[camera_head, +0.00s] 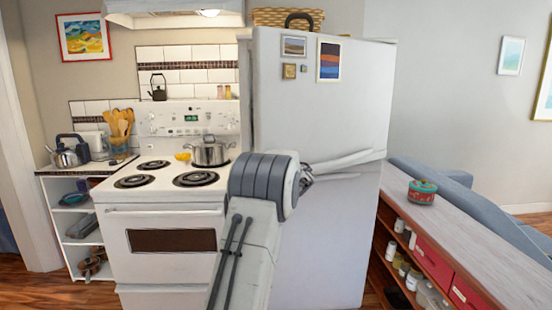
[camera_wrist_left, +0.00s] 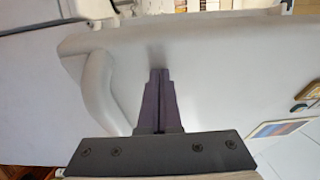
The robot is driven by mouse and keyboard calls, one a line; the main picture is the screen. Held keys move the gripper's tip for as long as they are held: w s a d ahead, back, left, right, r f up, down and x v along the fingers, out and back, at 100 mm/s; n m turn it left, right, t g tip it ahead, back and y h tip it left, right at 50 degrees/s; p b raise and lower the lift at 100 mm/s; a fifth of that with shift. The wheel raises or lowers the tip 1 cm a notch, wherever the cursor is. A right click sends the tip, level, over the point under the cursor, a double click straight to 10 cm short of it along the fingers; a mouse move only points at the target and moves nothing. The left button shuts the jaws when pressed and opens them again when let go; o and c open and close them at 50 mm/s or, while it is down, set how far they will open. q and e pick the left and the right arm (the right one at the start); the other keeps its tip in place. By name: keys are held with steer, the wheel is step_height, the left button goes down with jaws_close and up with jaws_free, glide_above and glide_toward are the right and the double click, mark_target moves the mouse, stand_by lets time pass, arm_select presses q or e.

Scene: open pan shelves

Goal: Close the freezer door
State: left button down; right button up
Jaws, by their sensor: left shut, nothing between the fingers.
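The white fridge has its freezer door (camera_head: 300,115) on top, with magnets and small pictures on its front. The freezer door also fills much of the left wrist view (camera_wrist_left: 230,70). Its lower edge slants above the lower fridge door (camera_head: 325,240); I cannot tell how wide any gap is. The freezer handle (camera_head: 350,161) runs along that edge; a curved white handle (camera_wrist_left: 98,90) shows left of my fingers in the wrist view. My left gripper (camera_head: 307,178) is shut and empty, its tips (camera_wrist_left: 160,72) close to the white door; contact is unclear. My right gripper is out of view.
The white stove (camera_head: 165,220) with a steel pot (camera_head: 210,153) stands left of the fridge. A low wooden shelf (camera_head: 480,245) with a red-and-teal tin (camera_head: 422,192) is at right. A wicker basket (camera_head: 270,17) sits on the fridge.

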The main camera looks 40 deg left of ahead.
arm_select(q)
steer(key=s+d+b, duration=0.2)
steer(key=s+b, duration=0.6)
steer(key=s, duration=0.3)
steer(key=shift+s+d, duration=0.2)
steer(key=shift+d, duration=0.1)
